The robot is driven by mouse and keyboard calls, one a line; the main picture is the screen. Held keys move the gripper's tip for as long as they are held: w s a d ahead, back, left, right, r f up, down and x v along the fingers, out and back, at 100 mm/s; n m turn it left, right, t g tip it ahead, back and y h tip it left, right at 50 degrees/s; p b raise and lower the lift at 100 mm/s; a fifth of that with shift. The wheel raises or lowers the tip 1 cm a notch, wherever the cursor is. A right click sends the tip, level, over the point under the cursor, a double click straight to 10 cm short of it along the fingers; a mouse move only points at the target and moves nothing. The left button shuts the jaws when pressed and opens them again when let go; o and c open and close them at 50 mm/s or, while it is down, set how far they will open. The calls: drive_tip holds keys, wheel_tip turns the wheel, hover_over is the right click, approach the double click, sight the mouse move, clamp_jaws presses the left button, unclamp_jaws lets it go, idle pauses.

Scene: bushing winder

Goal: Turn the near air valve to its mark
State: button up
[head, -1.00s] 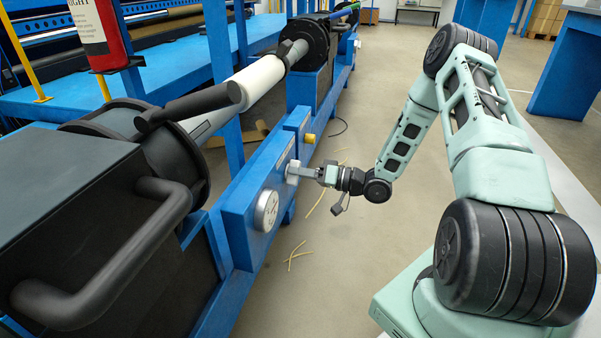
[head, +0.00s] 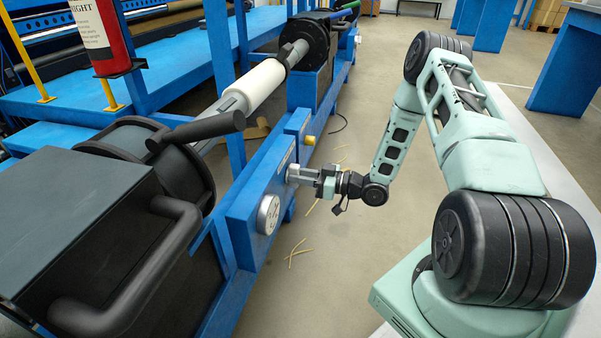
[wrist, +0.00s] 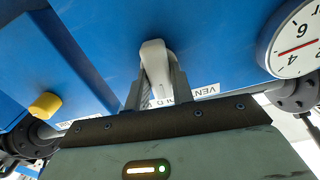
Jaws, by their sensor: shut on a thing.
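The near air valve's pale grey handle (wrist: 154,66) stands out from the blue panel in the wrist view. It also shows beside the round dial in the head view (head: 293,170). My gripper (wrist: 156,88) is shut on the handle, with a finger on each side of it. In the head view my gripper (head: 308,174) reaches the panel from the right. A white label (wrist: 205,91) behind the fingers shows part of a word, "VEN", and is partly covered. I cannot make out the mark the handle points to.
A round white gauge (head: 268,212) sits left of the valve on the blue panel (head: 240,215); it also shows in the wrist view (wrist: 296,42). A yellow knob (head: 309,140) is farther along and shows in the wrist view (wrist: 45,105).

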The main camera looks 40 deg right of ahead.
drive_tip(key=shift+n, duration=0.6)
drive_tip(key=o, duration=1)
drive_tip(key=p+v, duration=0.6)
drive_tip(key=v, duration=1.1)
drive_tip(key=shift+s+d, duration=0.2)
